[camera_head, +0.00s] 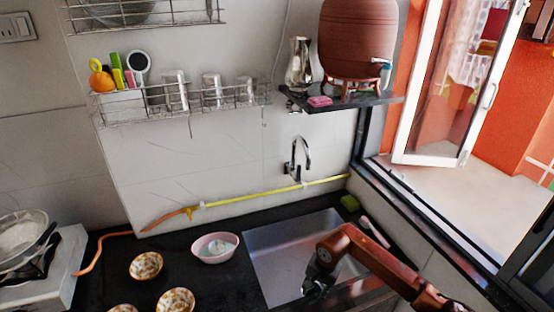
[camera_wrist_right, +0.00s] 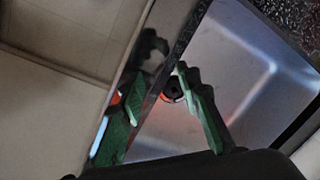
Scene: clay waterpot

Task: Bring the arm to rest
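My right arm (camera_head: 375,258) comes in from the lower right, its reddish links bent over the sink. My right gripper (camera_head: 313,287) is above the front part of the metal sink (camera_head: 275,262). In the right wrist view, its two green fingers (camera_wrist_right: 158,78) stand apart with nothing held between them. The sink basin (camera_wrist_right: 245,75) and its drain show beyond the fingers. My left gripper is not in view. The brown clay waterpot (camera_head: 357,45) stands upright on a metal stand on the wall shelf (camera_head: 340,103), with a tap at its lower right.
A steel jug (camera_head: 299,65) and a pink sponge (camera_head: 320,101) are on the shelf. A curved faucet (camera_head: 300,160) rises behind the sink. A pink bowl (camera_head: 215,247) and several patterned bowls (camera_head: 146,265) sit on the dark counter at left. An open window (camera_head: 440,80) is at right.

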